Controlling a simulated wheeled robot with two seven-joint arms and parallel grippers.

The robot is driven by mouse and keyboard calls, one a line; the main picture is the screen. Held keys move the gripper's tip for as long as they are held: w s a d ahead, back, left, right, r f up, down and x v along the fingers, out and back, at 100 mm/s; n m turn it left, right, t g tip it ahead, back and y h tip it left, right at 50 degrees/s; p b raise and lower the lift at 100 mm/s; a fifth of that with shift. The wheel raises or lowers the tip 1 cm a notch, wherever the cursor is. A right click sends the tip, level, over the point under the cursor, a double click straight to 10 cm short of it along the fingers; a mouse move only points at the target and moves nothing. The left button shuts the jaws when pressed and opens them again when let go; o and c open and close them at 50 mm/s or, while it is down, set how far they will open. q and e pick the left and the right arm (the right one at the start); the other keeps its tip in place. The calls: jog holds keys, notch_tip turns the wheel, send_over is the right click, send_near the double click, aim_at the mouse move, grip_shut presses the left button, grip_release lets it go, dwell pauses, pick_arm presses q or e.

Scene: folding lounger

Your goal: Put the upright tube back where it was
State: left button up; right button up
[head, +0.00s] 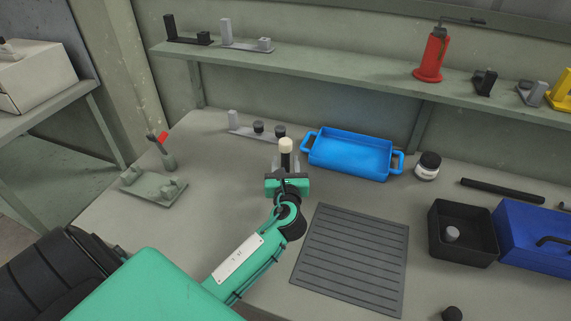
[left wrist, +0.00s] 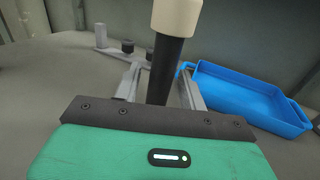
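A black upright tube (head: 286,160) with a cream cap (head: 286,145) stands at mid-table. In the left wrist view the tube (left wrist: 163,72) rises between my left gripper's two grey fingers, its foot hidden behind the gripper body. My left gripper (head: 286,165) points toward the back of the table. Its fingers (left wrist: 160,85) are spread, with a gap showing beside the tube, so it looks open around it. Just behind is a grey flat bracket (head: 246,131) with a post at its left end and black knobs along it; it also shows in the left wrist view (left wrist: 112,53). My right gripper is not in view.
A blue tray (head: 350,174) lies close right of the tube. A white jar (head: 427,172), black rod (head: 502,190), black bin (head: 463,255) and blue toolbox (head: 545,257) are farther right. A grey ribbed mat (head: 350,260) lies in front. A green-grey fixture (head: 152,190) stands left, with clear table between.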

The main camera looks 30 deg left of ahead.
pick_arm(q)
jog(key=shift+r, duration=0.1)
jog(key=shift+s+d, duration=0.2)
jog(key=shift+s, duration=0.05)
jog(key=b+v, duration=0.1)
jog(key=v, duration=1)
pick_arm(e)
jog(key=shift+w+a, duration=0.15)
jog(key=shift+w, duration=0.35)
pick_arm(q)
jog(key=shift+s+r, duration=0.1)
jog(key=shift+s, duration=0.05)
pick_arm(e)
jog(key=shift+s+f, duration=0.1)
